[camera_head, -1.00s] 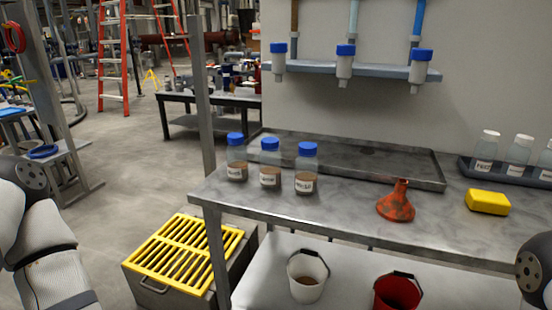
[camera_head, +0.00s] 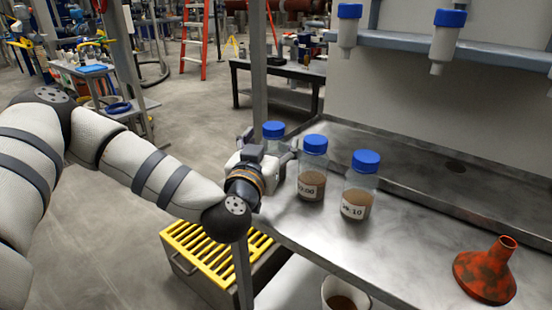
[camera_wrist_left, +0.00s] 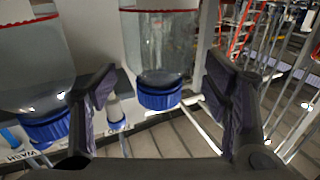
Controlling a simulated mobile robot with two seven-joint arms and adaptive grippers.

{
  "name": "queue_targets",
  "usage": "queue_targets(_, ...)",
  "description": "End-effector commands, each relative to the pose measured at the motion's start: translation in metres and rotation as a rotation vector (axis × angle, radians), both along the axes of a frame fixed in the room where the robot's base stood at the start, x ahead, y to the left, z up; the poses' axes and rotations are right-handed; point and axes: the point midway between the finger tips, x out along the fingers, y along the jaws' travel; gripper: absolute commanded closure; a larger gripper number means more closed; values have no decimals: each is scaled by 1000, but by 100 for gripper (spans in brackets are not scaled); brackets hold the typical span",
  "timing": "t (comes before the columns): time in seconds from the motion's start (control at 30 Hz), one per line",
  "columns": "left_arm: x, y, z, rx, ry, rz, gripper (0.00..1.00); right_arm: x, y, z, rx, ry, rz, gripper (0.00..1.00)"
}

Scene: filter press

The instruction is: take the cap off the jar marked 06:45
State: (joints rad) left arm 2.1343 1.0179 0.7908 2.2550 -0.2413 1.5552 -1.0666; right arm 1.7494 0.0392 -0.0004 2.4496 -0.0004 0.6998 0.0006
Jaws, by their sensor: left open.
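Three clear jars with blue caps and brown contents stand at the left end of the steel table. The left jar (camera_head: 273,131) is partly hidden behind my left gripper (camera_head: 269,148), and its label cannot be seen. The middle jar (camera_head: 312,168) has a label ending in :00, and the right jar (camera_head: 359,186) one ending in :10. I can read 06:45 on neither. In the left wrist view, which looks upside down, the open fingers (camera_wrist_left: 160,95) stand either side of a blue cap (camera_wrist_left: 159,94), with no clear contact. My right gripper is out of view.
Another jar (camera_wrist_left: 45,128) is close beside one finger in the wrist view. An orange funnel (camera_head: 487,272) stands to the right on the table, and a shallow steel tray (camera_head: 420,172) lies behind the jars. A yellow grate (camera_head: 205,250) is below the table's left end.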

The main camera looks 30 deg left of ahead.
Motion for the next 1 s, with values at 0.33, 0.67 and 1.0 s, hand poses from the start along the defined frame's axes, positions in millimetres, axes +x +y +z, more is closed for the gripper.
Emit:
queue_targets(0.33, 20, 6, -1, 0, 2, -1, 31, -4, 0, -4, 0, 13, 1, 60)
queue_targets(0.67, 20, 6, -1, 0, 1, -1, 87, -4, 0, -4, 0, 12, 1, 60)
queue_targets(1.0, 20, 6, 10, 0, -4, -2, 87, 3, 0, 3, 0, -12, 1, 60)
